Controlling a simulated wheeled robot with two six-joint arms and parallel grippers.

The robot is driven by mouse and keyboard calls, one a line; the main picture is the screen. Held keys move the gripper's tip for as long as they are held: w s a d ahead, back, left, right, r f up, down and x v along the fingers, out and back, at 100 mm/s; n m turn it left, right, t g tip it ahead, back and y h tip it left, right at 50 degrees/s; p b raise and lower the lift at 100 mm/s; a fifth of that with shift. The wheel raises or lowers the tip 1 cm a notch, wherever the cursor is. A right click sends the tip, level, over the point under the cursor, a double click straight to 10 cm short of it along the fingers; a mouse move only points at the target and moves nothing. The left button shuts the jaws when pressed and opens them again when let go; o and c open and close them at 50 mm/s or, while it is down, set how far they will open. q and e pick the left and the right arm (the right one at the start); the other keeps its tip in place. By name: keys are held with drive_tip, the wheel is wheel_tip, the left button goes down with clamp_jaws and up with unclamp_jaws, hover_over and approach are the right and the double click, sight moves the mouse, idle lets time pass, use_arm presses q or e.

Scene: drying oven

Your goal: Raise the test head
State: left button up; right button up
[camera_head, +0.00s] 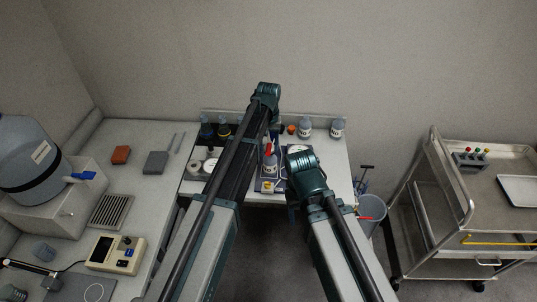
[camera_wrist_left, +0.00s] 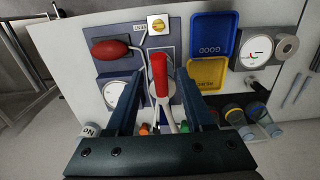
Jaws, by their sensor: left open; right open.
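A red lever handle (camera_wrist_left: 158,72) with a pale metal lower part (camera_wrist_left: 165,112) stands over a dark blue-grey base plate (camera_wrist_left: 178,30) in the left wrist view. My left gripper (camera_wrist_left: 157,80) is open, with one finger on each side of the red handle and a gap on both sides. In the head view the red handle (camera_head: 269,162) shows on the back bench, partly behind my left arm. I cannot make out the test head as a separate part.
Near the handle are a red bulb (camera_wrist_left: 109,49), a round gauge (camera_wrist_left: 117,92), a yellow knob (camera_wrist_left: 157,24), a blue tray (camera_wrist_left: 236,20), a yellow tray (camera_wrist_left: 222,73) and a tape roll (camera_wrist_left: 287,48). White jars (camera_head: 305,127) stand at the back. A trolley (camera_head: 480,190) stands right.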

use_arm(q)
drive_tip(key=shift+f+b, duration=0.3)
drive_tip(key=shift+f, duration=0.45)
drive_tip(key=shift+r, duration=0.1)
clamp_jaws()
idle(0.8)
